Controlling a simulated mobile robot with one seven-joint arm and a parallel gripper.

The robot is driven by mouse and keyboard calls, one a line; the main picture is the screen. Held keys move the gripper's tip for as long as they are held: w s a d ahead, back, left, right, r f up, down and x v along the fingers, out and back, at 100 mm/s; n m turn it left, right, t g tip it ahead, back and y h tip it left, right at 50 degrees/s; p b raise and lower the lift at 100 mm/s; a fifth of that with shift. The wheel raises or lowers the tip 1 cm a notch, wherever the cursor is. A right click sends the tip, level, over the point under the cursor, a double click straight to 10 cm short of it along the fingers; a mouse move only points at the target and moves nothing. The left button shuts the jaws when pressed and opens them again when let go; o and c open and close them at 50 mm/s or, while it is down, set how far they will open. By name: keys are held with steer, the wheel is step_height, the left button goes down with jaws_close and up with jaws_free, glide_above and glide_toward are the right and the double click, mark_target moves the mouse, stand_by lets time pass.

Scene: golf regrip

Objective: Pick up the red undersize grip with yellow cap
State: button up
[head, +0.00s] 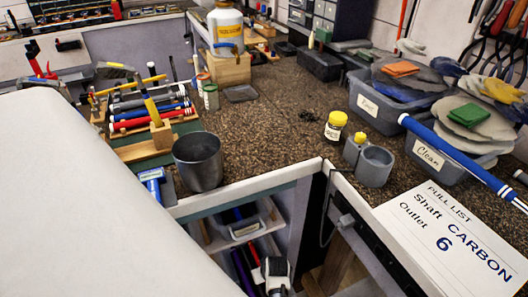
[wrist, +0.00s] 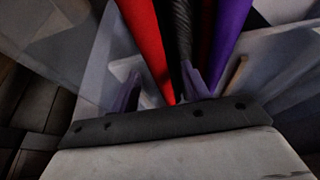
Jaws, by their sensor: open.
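A red grip (wrist: 150,45) runs down the middle of the wrist view, beside a black textured grip (wrist: 184,30) and a purple grip (wrist: 229,30). No yellow cap shows on this red grip, and its ends are hidden or out of frame. My gripper (wrist: 162,88) is open, with one finger on each side of the red grip's lower part; I cannot tell whether they touch it. In the head view, a sliver of red (head: 254,252) shows in the low cubby beside my gripper (head: 277,268). Another red grip (head: 150,122) lies in the bench rack.
The cubby (head: 203,232) under the bench is narrow, with walls and a labelled bin (head: 245,231) close by. A dark cup (head: 198,163) stands at the bench edge above. Grey cups (head: 375,167), a yellow-lidded jar (head: 335,126) and an order sheet (head: 450,235) are at right.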

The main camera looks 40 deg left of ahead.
jaws_close()
stand_by(0.3)
step_height(320, 180, up, 10)
steer(key=shift+b, duration=0.35)
stand_by(0.4)
step_height(320, 180, up, 5)
steer(key=p, duration=0.5)
